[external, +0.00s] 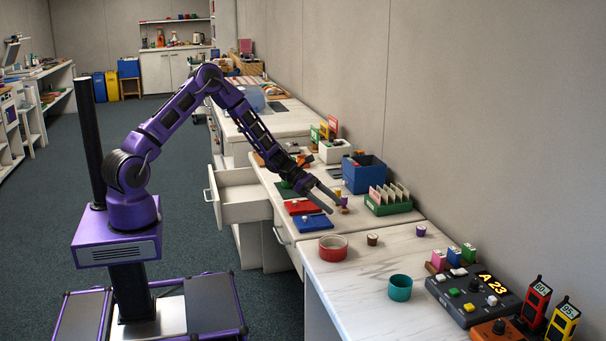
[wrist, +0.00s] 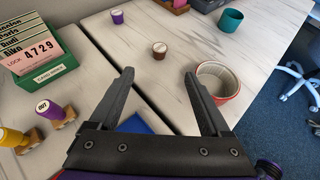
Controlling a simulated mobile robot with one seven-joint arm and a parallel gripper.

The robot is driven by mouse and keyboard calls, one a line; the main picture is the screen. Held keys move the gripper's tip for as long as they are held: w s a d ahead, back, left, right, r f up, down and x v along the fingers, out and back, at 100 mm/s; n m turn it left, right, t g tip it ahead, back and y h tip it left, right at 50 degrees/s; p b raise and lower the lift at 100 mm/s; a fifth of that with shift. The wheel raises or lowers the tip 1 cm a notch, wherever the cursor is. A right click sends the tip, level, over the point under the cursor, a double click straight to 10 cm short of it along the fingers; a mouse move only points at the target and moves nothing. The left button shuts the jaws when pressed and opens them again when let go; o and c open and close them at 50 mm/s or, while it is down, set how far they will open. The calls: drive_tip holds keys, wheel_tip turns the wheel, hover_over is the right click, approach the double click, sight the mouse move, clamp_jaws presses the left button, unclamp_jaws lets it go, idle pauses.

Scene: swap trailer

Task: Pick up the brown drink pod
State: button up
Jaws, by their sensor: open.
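The brown drink pod (external: 372,239) stands on the near white counter, right of the red bowl. In the wrist view the brown pod (wrist: 159,49) stands upright, beyond my fingertips and between their lines. A purple pod (external: 421,230) stands apart from it to the right; it shows at the upper left of the brown one in the wrist view (wrist: 117,16). My gripper (external: 337,205) is open and empty, above the farther counter near the seam. In the wrist view my gripper (wrist: 158,75) has its fingers spread wide, with nothing between them.
A red bowl (external: 333,248) and a teal cup (external: 400,288) stand near the brown pod. A green card box (external: 388,207), a blue bin (external: 363,174) and hand stamps (wrist: 54,112) are near my gripper. A keypad device (external: 473,296) sits at right. Drawer (external: 240,195) is open.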

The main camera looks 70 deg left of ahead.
sight(371, 235)
drive_tip(key=x, duration=1.7)
drive_tip(key=shift+f+b, duration=0.35)
drive_tip(key=shift+f, duration=0.05)
clamp_jaws()
